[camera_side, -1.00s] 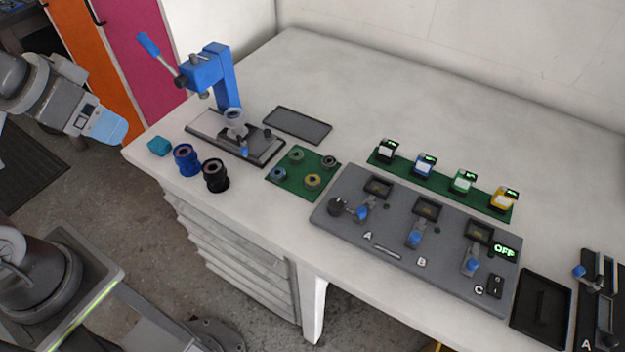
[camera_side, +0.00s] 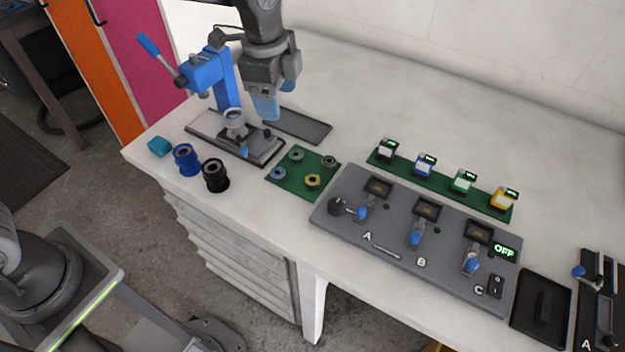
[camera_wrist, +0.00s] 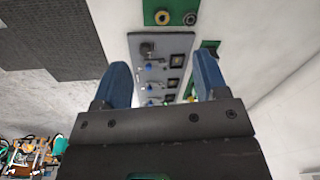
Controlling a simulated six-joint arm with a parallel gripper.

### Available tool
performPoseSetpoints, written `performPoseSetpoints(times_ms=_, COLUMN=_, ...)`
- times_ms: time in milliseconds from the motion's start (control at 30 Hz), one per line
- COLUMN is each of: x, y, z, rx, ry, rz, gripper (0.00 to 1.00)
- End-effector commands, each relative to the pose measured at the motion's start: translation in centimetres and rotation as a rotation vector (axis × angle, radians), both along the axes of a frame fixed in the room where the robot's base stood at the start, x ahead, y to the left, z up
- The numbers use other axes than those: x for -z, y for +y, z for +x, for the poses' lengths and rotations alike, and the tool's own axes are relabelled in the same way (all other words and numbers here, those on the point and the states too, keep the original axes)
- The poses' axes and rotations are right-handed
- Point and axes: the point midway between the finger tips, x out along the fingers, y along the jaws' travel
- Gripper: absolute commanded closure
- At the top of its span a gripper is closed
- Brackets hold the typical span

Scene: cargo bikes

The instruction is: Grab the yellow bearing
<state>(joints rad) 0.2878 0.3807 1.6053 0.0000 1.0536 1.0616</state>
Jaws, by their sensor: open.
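The yellow bearing (camera_side: 312,181) is a small ring lying on the near right part of a green board (camera_side: 290,190) on the white table. Other bearings, bluish and grey-green, lie on the same board. My gripper (camera_side: 267,108) hangs over the table, above and behind the board, next to the blue press. In the wrist view its two blue fingers (camera_wrist: 163,85) are spread apart with nothing between them. The yellow bearing (camera_wrist: 162,18) also shows at the top of the wrist view, beyond the fingertips, with a grey bearing to its right.
The blue lever press (camera_side: 212,75) stands just left of my gripper, with a dark flat tray (camera_side: 300,125) below and behind it. A blue cup (camera_side: 186,160) and a black cup (camera_side: 215,176) stand left of the board. A grey switch panel (camera_side: 340,212) lies to the right.

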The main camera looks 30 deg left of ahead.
Motion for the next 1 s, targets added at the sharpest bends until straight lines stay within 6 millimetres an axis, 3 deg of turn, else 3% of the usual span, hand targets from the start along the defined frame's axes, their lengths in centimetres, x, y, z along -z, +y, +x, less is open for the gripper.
performPoseSetpoints(times_ms=33, x=1.9, y=-1.3, z=1.0, rx=0.078, ry=0.026, rz=0.013, gripper=0.33)
performPoseSetpoints(times_ms=100, x=3.7, y=-2.7, z=2.0, rx=0.174, ry=0.049, rz=0.026, gripper=0.33)
performPoseSetpoints(times_ms=300, x=7.0, y=-4.8, z=3.3, rx=0.333, ry=0.087, rz=0.044, gripper=0.33)
performPoseSetpoints(times_ms=467, x=8.8, y=-5.1, z=3.4, rx=0.357, ry=0.096, rz=0.047, gripper=0.33)
performPoseSetpoints(times_ms=800, x=14.9, y=-5.0, z=3.4, rx=0.354, ry=0.095, rz=0.047, gripper=0.33)
performPoseSetpoints(times_ms=1000, x=16.2, y=-5.0, z=3.4, rx=0.353, ry=0.093, rz=0.046, gripper=0.33)
